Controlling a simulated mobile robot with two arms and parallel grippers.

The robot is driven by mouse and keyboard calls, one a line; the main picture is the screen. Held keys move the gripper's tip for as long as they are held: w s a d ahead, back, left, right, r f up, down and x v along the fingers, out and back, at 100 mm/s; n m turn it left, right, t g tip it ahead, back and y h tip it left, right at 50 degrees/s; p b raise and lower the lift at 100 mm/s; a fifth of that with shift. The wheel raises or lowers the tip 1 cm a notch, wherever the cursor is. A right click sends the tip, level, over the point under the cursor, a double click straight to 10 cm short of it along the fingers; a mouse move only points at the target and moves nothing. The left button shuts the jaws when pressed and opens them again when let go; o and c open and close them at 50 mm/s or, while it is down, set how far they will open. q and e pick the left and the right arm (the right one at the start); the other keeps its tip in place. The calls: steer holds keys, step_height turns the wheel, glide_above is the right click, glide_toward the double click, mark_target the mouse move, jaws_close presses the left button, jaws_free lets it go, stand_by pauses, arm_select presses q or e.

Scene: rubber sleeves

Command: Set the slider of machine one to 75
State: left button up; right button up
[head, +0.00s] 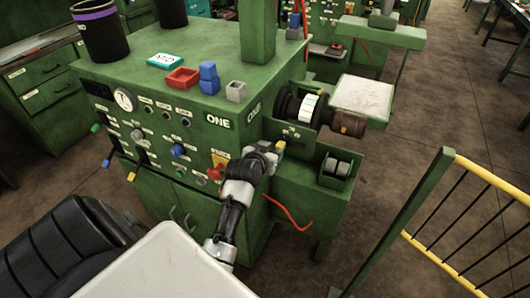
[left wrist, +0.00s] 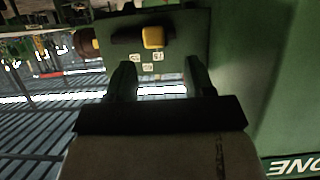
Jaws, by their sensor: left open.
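Machine one (head: 165,110) is the green cabinet marked ONE in the head view. Its slider, a yellow knob (left wrist: 153,38), shows in the left wrist view by a dark slot (left wrist: 125,36) on a green side panel, toward the slot's right end. Small white labels (left wrist: 148,67) lie near the slot; their numbers are too small to read surely. In the head view the yellow knob (head: 281,146) is just beyond my left gripper (head: 270,152). My left gripper is open, and its fingers (left wrist: 160,75) point at the panel below the knob, apart from it. My right gripper is not in view.
A roller (head: 300,106) with a brown motor (head: 349,123) sits just beyond the panel. A red hose (head: 287,212) hangs below it. Red and blue bins (head: 182,78) stand on the machine top. A yellow-railed barrier (head: 480,175) stands right; open floor lies between.

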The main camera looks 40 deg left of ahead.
arm_select(q)
steer(key=shift+v, duration=1.95)
steer(key=shift+a, duration=0.1)
steer(key=s+d+f+m+g+h+b, duration=0.15)
steer(key=s+d+f, duration=0.25)
steer(key=f, duration=0.7)
steer(key=s+d+f+g, duration=0.3)
steer(key=s+f, duration=0.1)
steer(key=f, duration=0.8)
steer(key=s+d+f+m+g+h, duration=0.15)
steer(key=s+d+f, duration=0.25)
steer(key=f, duration=0.7)
steer(key=s+d+f+g, duration=0.1)
steer(key=s+f, duration=0.4)
steer(key=s, duration=0.5)
steer(key=s+d+f+m+g+b, duration=0.1)
steer(key=s+f+g, duration=0.2)
steer(key=s, duration=0.7)
steer(key=s+d+f+m+g, duration=0.1)
steer(key=s+f+g, duration=0.1)
steer(key=s+f, duration=0.6)
steer(key=s, duration=0.3)
steer(key=shift+d, duration=0.2)
steer(key=shift+f, duration=0.1)
